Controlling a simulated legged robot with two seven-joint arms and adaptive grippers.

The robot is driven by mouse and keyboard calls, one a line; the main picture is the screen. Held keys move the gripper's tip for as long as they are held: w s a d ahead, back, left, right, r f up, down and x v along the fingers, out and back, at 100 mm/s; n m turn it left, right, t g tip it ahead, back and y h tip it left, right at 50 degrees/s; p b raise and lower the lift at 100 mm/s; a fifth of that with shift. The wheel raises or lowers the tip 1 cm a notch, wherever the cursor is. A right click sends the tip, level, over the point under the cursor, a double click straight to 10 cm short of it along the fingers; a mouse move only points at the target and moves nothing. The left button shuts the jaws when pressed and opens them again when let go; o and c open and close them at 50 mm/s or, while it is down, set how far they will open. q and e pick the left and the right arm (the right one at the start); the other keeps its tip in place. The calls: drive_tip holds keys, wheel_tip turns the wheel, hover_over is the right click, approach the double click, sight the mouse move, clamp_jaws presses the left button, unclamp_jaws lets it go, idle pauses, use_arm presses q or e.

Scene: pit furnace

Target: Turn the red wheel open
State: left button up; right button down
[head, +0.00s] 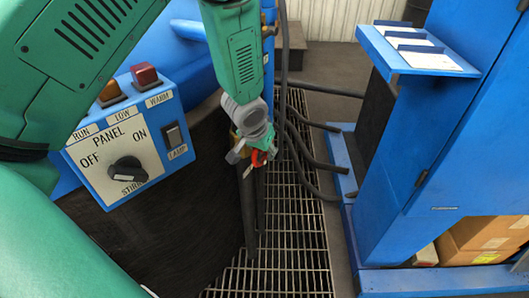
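No whole red wheel shows clearly in the head view. A small red-orange patch (259,158) shows right at my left gripper (252,152); I cannot tell whether it is part of the wheel or of the gripper. My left arm hangs down at the top middle, and its gripper points downward, above the floor grating and beside the dark round furnace wall. The gripper is small and partly hidden in the clutter, so whether its fingers are open or shut does not show. My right gripper is not seen.
A blue control panel (110,150) with a black knob (128,170) stands at left. Dark hoses (303,150) run beside the metal grating (285,255). A blue cabinet (420,190) with a tilted shelf (393,58) fills the right, above cardboard boxes (485,236).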

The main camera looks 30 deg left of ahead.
use_arm(q)
drive_tip(key=shift+a, duration=0.1)
clamp_jaws()
drive_tip(key=shift+f+t, duration=0.1)
drive_tip(key=shift+t, duration=0.2)
drive_tip(key=shift+t+b, duration=0.3)
drive_tip(key=shift+b, duration=0.05)
unclamp_jaws()
